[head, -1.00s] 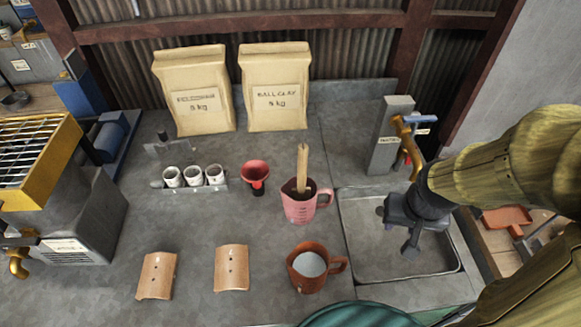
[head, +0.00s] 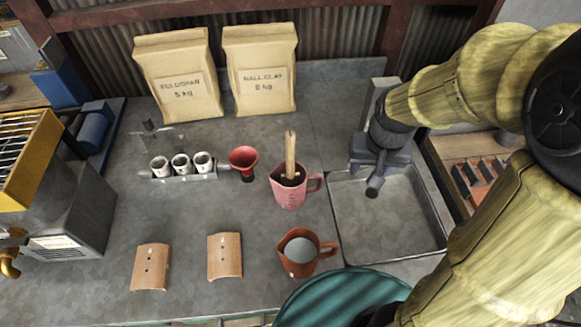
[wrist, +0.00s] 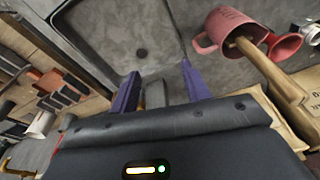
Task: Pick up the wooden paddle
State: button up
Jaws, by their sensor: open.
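The wooden paddle (head: 290,155) stands upright in a pink measuring jug (head: 289,193), its lower end hidden inside. The jug is on the grey counter, just left of the sink. In the wrist view the paddle (wrist: 268,66) leans out of the jug (wrist: 232,33) at the upper right. My gripper (head: 372,188) is over the sink's upper left part, to the right of the jug and apart from it. In the wrist view its two purple fingers (wrist: 158,88) are spread with nothing held between them.
A brown jug (head: 307,254) with pale contents stands in front of the pink jug. A red funnel (head: 243,160) and white cups (head: 181,164) are to the left. Two paper sacks (head: 260,75) stand behind. The sink (head: 390,225) is empty.

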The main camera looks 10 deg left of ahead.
jog(key=w+a+r+g+p, duration=0.1)
jog(key=w+a+r+p, duration=0.3)
jog(key=a+r, duration=0.55)
notch_tip(320, 180, up, 5)
jog(key=g, duration=0.1)
send_over(288, 134)
jog(key=shift+a+r+n, duration=0.1)
jog(key=shift+a+n, duration=0.1)
jog(key=shift+n, duration=0.2)
notch_tip(288, 134, down, 12)
jog(key=p, duration=0.3)
jog(key=shift+d, duration=0.1)
jog(key=shift+f, duration=0.2)
jog(key=f, duration=0.1)
jog(key=f+p, duration=0.2)
jog(key=f, duration=0.1)
jog(key=shift+w+d, duration=0.2)
jog(key=shift+d, duration=0.15)
jog(key=shift+f, duration=0.5)
